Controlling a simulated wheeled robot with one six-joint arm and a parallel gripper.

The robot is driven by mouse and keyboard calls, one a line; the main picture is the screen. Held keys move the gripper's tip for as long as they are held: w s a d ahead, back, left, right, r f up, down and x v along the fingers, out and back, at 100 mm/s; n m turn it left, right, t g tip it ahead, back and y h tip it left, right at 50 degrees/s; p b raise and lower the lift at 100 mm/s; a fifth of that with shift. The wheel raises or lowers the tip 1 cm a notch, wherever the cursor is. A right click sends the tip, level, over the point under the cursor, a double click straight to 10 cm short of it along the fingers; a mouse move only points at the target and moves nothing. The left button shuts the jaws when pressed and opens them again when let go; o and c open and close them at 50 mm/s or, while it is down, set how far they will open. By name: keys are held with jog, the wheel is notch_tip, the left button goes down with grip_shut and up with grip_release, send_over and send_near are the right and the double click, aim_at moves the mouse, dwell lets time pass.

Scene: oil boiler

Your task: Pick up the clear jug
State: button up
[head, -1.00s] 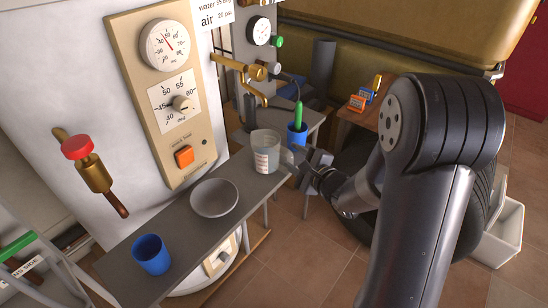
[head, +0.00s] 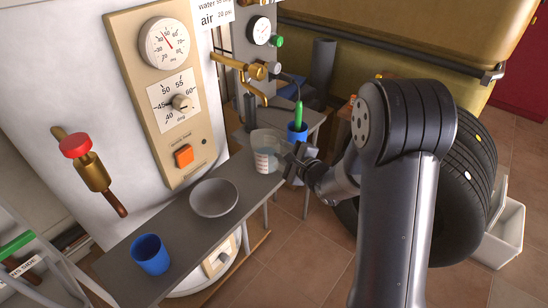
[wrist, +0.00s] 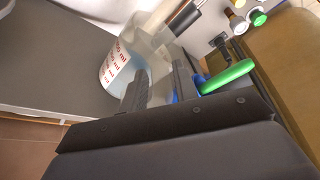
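The clear jug (head: 266,152) stands upright at the far right end of the grey shelf (head: 160,240). It has red volume markings and holds some pale bluish liquid. My gripper (head: 290,157) is close against the jug's right side in the head view. In the wrist view the two dark fingers (wrist: 160,86) are apart, with part of the jug (wrist: 128,62) showing beyond and between them. The left finger overlaps the jug's lower side in that view. Whether either finger touches the jug, I cannot tell.
A grey bowl (head: 214,198) and a blue cup (head: 150,254) stand on the same shelf. A blue cup with a green-handled tool (head: 298,116) stands just behind the jug. Brass valves (head: 255,72) jut out above. A large black tyre (head: 465,190) is at the right.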

grip_shut()
dwell(0.6)
